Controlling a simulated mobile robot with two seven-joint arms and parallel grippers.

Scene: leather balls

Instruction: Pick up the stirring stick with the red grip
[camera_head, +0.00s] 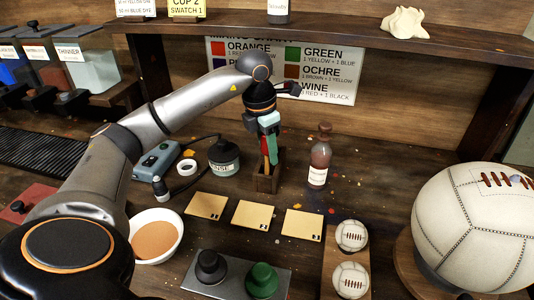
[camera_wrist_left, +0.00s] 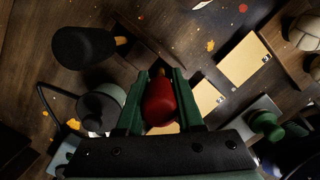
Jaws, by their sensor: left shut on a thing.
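The stirring stick with the red grip shows in the left wrist view, its red grip (camera_wrist_left: 160,102) between the two green fingers. My left gripper (camera_wrist_left: 154,92) is shut on that grip. In the head view my left gripper (camera_head: 269,140) points down over a small dark wooden holder (camera_head: 268,184). Only a sliver of red shows by the fingers there, with light wooden stick below it at the holder's mouth. The fingers hide most of the stick, and I cannot tell whether its lower end is still inside the holder. My right gripper is not in view.
A brown bottle (camera_head: 320,158) stands close right of the holder, and a dark jar (camera_head: 224,158) stands left. Several tan cards (camera_head: 254,214) lie in front. A bowl (camera_head: 155,236) is at front left, and a large white ball (camera_head: 478,228) is at right. A shelf (camera_head: 330,36) spans above.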

